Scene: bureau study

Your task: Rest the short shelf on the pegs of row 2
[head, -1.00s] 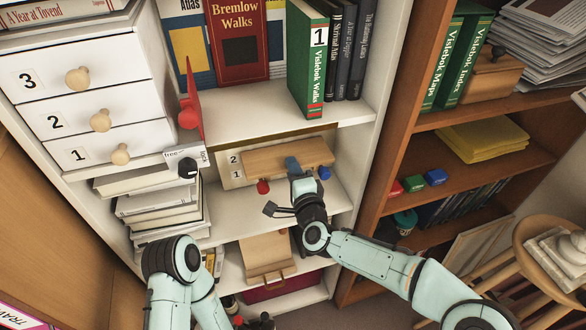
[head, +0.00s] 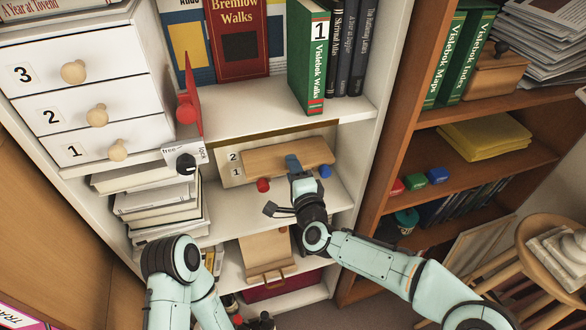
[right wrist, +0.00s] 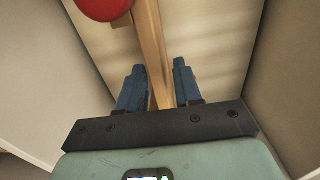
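The short shelf (head: 300,155), a light wooden board, is in the middle compartment of the white bookcase, in front of a panel (head: 236,180) labelled 2 above 1. A red peg (head: 263,185) shows below its left part and a blue peg (head: 325,171) below its right end. Whether the board rests on pegs is hidden. My right gripper (head: 292,163) is at the board's front edge. In the right wrist view the board (right wrist: 155,55) runs between the fingers (right wrist: 160,85), with a small gap at the right finger. My left arm shows at lower left; its gripper is not clearly visible.
Books (head: 319,60) stand on the shelf above. A stack of books (head: 160,200) and a black knob (head: 186,163) by a free/lock label are left of the compartment. White drawers (head: 75,95) stand farther left. A brown bookcase (head: 410,120) is at right.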

